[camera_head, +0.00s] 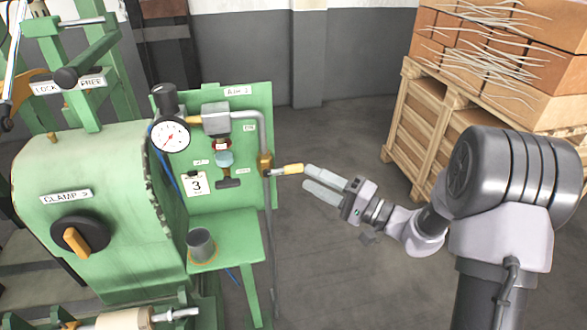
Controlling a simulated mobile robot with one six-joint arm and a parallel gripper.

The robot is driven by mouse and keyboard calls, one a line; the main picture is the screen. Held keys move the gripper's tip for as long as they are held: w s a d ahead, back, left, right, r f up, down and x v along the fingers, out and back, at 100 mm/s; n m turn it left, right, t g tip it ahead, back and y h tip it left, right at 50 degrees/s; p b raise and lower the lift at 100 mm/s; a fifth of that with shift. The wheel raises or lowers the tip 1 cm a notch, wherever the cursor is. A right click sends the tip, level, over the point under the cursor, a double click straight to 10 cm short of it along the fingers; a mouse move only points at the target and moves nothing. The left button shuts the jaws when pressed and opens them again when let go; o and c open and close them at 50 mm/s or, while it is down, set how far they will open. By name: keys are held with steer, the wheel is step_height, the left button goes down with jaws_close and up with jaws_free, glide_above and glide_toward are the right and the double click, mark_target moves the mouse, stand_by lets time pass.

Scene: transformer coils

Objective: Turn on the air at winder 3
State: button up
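The green air panel (262,100) stands left of centre, with an air sign at its top and a card (196,184) reading 3. A brass valve (264,163) sits on the grey vertical pipe at the panel's right edge. Its lever with a yellow handle (292,168) points right, across the pipe. My gripper (306,178) comes in from the right. Its two pale fingers look apart with nothing between them. The upper fingertip is close to the handle's end; I cannot tell whether they touch.
A round gauge (171,137) and a regulator (216,120) are on the panel. A grey cup (201,244) stands on the green shelf below. The green winder with a clamp knob (79,238) is at left. A wooden crate (432,130) stands at back right. Floor between is clear.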

mark_target(293, 172)
steer(key=x, duration=0.6)
steer(key=shift+w+a, duration=0.1)
jaws_close()
stand_by(1.1)
